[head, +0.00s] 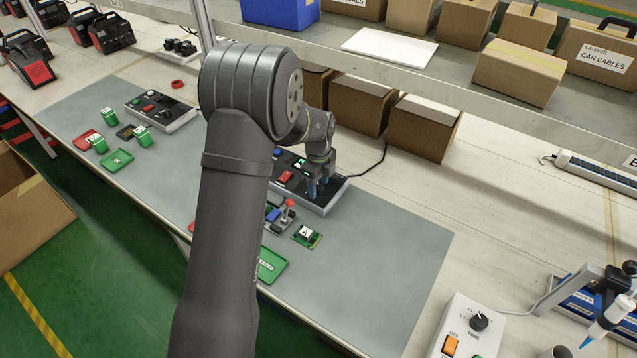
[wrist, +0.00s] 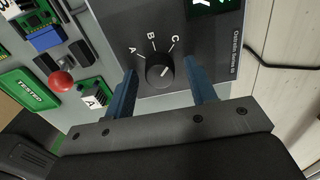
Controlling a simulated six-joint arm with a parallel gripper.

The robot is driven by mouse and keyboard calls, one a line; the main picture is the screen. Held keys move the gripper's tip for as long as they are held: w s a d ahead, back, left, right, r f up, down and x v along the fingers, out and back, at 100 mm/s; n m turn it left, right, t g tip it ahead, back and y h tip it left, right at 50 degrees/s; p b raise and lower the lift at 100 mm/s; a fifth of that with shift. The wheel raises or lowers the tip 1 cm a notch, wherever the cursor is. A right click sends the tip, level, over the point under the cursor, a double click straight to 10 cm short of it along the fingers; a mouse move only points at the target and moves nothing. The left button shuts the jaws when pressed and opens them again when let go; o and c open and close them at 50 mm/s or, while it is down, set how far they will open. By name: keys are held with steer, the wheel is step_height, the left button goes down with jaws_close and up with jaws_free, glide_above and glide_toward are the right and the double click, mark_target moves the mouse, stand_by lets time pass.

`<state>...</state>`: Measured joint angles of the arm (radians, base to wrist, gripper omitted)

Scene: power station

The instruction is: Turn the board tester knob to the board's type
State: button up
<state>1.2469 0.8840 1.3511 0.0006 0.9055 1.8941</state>
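The tester knob (wrist: 160,72) is a black dial on the dark tester panel (wrist: 146,18), with A, B and C marked around it. Its white pointer line appears to point up and right, towards C. My gripper (wrist: 161,82) is open, with one blue finger on each side of the knob and a visible gap to it. In the head view my gripper (head: 318,188) is over the tester's right end, and the knob is hidden there. A green board with a white chip marked A (head: 306,235) lies on the mat; it also shows in the wrist view (wrist: 94,99).
A lit green display (wrist: 201,4) is partly cut off. A red-ball lever fixture (head: 286,207) stands between the tester and a green TESTED tray (head: 271,265). Cardboard boxes (head: 361,105) stand behind the tester. The grey mat (head: 400,245) is clear to the right.

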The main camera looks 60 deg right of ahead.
steer(key=c, duration=0.9)
steer(key=shift+n, duration=0.3)
steer(key=n, duration=0.3)
steer(key=shift+n, duration=2.5)
steer(key=o, duration=1)
